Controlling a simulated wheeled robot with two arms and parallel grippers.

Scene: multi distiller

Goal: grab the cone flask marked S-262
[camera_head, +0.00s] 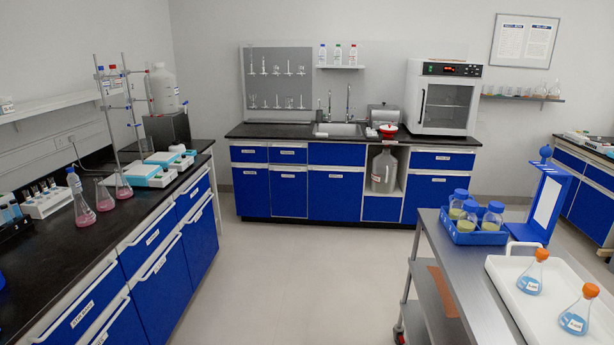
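Two cone flasks with orange caps, blue liquid and white labels stand upright in a white tray (507,274) at the lower right. One flask (531,274) is farther back; the other flask (577,313) is nearer. Their label text is too small to read, so I cannot tell which is S-262. No S-262 mark is legible on these. Neither of my grippers is in view.
The tray rests on a grey metal cart (462,268). Behind it are a blue rack (473,232) of blue-capped bottles and a tall blue stand (541,203). The black-topped left bench (65,252) and back sink counter border clear floor (295,270).

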